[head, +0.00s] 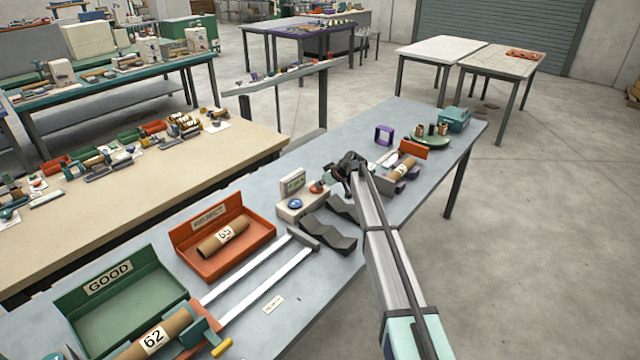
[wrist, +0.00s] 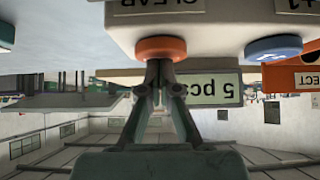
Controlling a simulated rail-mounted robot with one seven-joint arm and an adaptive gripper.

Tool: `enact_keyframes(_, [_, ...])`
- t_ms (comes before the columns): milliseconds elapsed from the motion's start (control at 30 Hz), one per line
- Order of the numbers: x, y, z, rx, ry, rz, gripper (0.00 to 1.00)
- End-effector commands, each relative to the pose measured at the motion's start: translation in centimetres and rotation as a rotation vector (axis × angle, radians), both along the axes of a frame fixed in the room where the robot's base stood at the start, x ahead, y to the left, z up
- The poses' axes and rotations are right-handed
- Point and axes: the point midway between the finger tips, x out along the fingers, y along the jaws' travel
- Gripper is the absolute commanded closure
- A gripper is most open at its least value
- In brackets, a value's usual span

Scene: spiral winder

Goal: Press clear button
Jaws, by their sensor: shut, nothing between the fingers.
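The counter box (head: 303,205) is pale, with a display (head: 292,183), a blue button (head: 295,203) and an orange button (head: 317,187). In the wrist view, which is upside down, the orange button (wrist: 161,49) is by a CLEAR label (wrist: 160,5), and the blue button (wrist: 274,48) is by a +1 label (wrist: 297,5). The display (wrist: 212,91) reads "5 pcs". My gripper (head: 336,172) is shut and empty. Its fingertips (wrist: 159,64) line up with the orange button and appear at its edge; I cannot tell whether they touch.
Dark angled rests (head: 328,238) lie in front of the counter box. An orange REJECT tray (head: 253,252) holds a numbered tube, and a green GOOD tray (head: 110,300) is farther left. A purple frame (head: 384,134) and a held tube (head: 403,168) lie right of my gripper.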

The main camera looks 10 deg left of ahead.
Motion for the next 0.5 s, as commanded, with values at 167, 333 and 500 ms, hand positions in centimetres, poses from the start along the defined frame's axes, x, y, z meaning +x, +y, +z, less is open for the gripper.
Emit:
enact_keyframes(167, [0.0, 0.0, -0.9, 0.000, 0.000, 0.000, 1.00])
enact_keyframes(333, [0.0, 0.0, -2.2, -0.001, 0.001, 0.000, 1.00])
enact_keyframes(500, [-0.1, 0.0, -2.5, -0.003, 0.004, 0.001, 1.00])
